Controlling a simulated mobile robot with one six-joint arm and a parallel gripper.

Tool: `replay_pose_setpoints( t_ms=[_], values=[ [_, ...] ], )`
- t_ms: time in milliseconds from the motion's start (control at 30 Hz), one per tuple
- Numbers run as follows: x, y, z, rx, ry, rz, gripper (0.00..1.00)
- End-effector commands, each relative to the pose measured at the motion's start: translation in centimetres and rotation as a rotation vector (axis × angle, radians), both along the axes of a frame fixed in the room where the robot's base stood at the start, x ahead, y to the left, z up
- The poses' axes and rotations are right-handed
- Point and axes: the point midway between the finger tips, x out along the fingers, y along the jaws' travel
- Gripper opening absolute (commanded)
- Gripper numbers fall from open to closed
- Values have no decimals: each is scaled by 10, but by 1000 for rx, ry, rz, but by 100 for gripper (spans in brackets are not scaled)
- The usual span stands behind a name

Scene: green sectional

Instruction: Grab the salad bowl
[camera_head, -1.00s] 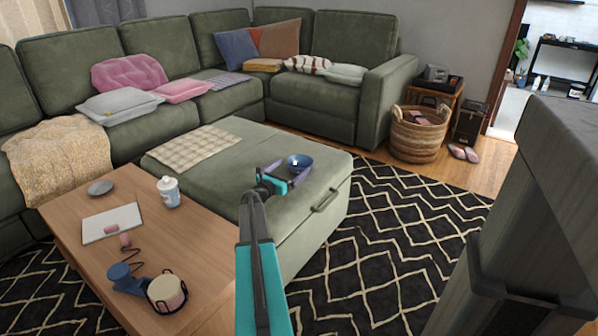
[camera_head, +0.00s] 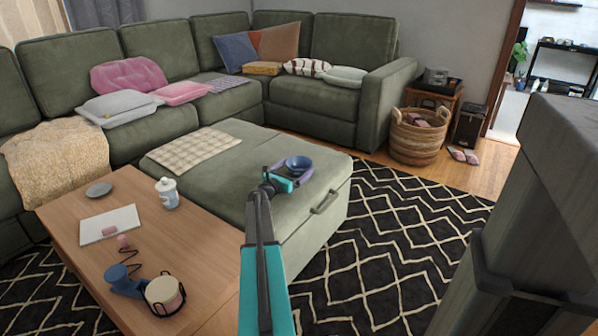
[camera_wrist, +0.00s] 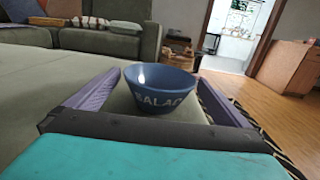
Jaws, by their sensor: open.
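The blue salad bowl (camera_head: 298,163) stands upright on the green ottoman (camera_head: 240,185), near its right side. In the wrist view the bowl (camera_wrist: 160,88) shows white lettering on its side. My gripper (camera_head: 290,172) is open, with its purple fingers spread on either side of the bowl. In the wrist view the left finger and right finger (camera_wrist: 165,98) flank the bowl, with a gap visible on the left. Whether either finger touches the bowl I cannot tell.
A wooden coffee table (camera_head: 75,225) with several small items stands at the front left. A checkered cloth (camera_head: 194,149) lies on the ottoman. The green sectional (camera_head: 300,95) is behind, and a wicker basket (camera_head: 418,138) stands at the back right. The patterned rug (camera_head: 400,235) is clear.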

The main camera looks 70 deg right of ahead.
Motion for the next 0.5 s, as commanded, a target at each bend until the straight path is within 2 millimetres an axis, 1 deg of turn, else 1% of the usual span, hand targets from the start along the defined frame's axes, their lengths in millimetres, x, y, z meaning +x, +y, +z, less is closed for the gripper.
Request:
replay_pose_setpoints(
  t_ms=[33,200,333,500],
  values=[
    [-1,-8,-2,0,-1,-1,100],
    [-5,-25,-1,0,0,-1,100],
    [-6,-31,0,-1,0,0,100],
    [-6,-32,0,0,1,1,100]
  ],
)
